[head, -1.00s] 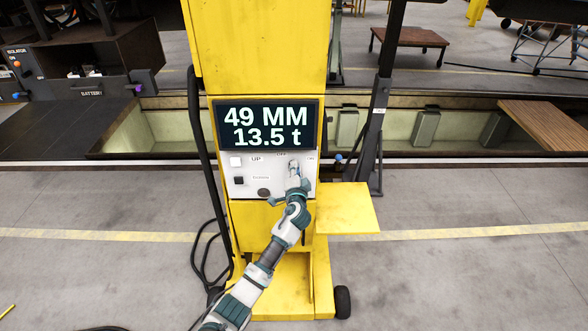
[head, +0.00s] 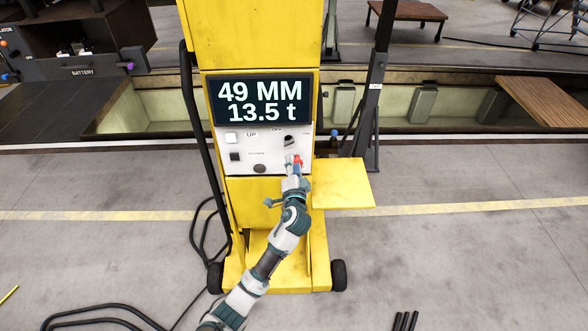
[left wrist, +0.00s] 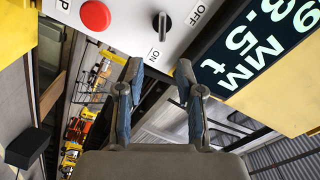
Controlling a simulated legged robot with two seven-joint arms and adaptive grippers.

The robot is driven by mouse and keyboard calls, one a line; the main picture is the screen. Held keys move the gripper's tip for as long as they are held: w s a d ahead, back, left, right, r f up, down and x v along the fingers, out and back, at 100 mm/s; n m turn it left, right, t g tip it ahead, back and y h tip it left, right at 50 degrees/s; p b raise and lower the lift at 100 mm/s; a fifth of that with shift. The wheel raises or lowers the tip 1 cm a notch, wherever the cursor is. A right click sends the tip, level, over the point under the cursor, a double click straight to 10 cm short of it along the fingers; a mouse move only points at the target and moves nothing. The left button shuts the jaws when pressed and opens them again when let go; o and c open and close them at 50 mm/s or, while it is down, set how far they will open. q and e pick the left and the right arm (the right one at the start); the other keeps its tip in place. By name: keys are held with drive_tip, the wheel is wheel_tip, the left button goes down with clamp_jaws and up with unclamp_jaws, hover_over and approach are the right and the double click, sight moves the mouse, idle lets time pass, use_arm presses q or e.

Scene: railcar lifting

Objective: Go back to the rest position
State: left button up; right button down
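The yellow lifting jack (head: 255,50) stands upright in the head view. Its display (head: 263,100) reads 49 MM and 13.5 t. The white control panel (head: 240,168) below it has a dark rotary knob (head: 289,141) and a red button (head: 298,161), partly covered by my gripper. My left gripper (head: 292,166) is in front of the panel, below the knob. In the left wrist view the gripper (left wrist: 160,72) is open and empty, with the knob (left wrist: 161,25) beyond its fingertips and apart from them. The knob's lower end there points toward the ON label. My right gripper is not in view.
A yellow shelf (head: 343,184) juts from the jack's right side. A black stand (head: 376,100) rises behind it. Black cable (head: 100,310) lies on the floor at lower left. A pit (head: 445,112) runs behind. The floor at right is largely clear.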

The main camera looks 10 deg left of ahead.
use_arm(q)
drive_tip(key=shift+s+d, duration=0.65)
drive_tip(key=shift+s, duration=0.15)
drive_tip(key=shift+a, duration=0.2)
drive_tip(key=s+f+g+h+b, duration=0.1)
drive_tip(key=s+f+g+h, duration=0.15)
drive_tip(key=f, duration=1.55)
drive_tip(key=s+f+g+h+b, duration=0.1)
drive_tip(key=s+f+g, duration=0.3)
drive_tip(key=f, duration=1.4)
drive_tip(key=s+a+f+n+g+h, duration=0.1)
drive_tip(key=s+a+f+n+g, duration=0.2)
drive_tip(key=s+f, duration=1.7)
drive_tip(key=s+a+f+n+g, duration=0.1)
drive_tip(key=s+f+g, duration=0.1)
drive_tip(key=s+f, duration=0.4)
drive_tip(key=s+a+f+n+g+b, duration=0.1)
drive_tip(key=s+f, duration=0.4)
drive_tip(key=s, duration=1.2)
drive_tip(key=s+a+f+n+g+b, duration=0.1)
drive_tip(key=s+f+g, duration=0.3)
drive_tip(key=s, duration=0.8)
wheel_tip(320, 180, down, 3)
drive_tip(key=shift+a+r+n, duration=0.15)
drive_tip(key=shift+a+n, duration=0.15)
drive_tip(key=shift+a, duration=0.45)
